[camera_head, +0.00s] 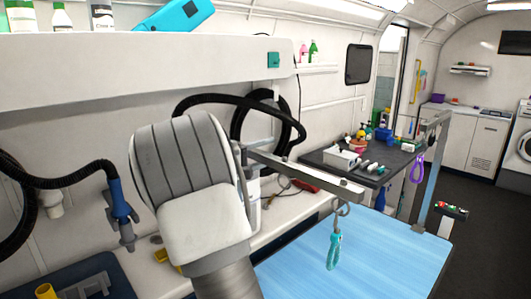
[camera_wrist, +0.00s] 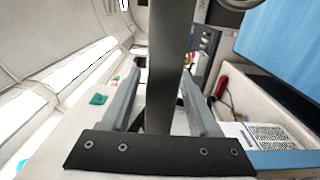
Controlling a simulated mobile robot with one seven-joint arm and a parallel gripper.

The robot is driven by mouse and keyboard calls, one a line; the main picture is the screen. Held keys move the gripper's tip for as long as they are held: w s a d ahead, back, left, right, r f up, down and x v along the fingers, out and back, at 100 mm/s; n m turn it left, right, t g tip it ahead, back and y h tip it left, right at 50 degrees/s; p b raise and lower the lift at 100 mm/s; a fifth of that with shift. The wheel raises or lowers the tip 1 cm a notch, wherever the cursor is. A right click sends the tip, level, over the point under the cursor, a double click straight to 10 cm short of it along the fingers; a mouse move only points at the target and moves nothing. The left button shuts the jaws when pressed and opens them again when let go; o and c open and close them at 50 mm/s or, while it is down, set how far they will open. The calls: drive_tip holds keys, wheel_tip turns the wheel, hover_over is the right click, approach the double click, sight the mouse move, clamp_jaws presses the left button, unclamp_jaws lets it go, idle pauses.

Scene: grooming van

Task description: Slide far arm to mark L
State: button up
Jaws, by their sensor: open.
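In the head view a near grey metal bar (camera_head: 305,174) reaches over the blue tabletop (camera_head: 350,262), with a teal hanging loop (camera_head: 334,250) on a ring. A second metal post (camera_head: 430,170) with a short top arm and a purple loop (camera_head: 417,167) stands at the tabletop's right end. I cannot read a mark L. My gripper (camera_wrist: 161,70) is open in the wrist view. A dark bar (camera_wrist: 172,30) runs between its fingers; I cannot tell whether they touch it. My gripper is hidden behind my arm in the head view.
A black counter (camera_head: 370,170) with bottles and tools stands behind the tabletop. A black hose (camera_head: 245,102) loops behind my arm. A white overhead cabinet (camera_head: 130,65) is at upper left. A red tool (camera_head: 304,185) lies on the ledge beside the tabletop. Floor is clear at right.

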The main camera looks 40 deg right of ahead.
clamp_jaws()
idle(1.3)
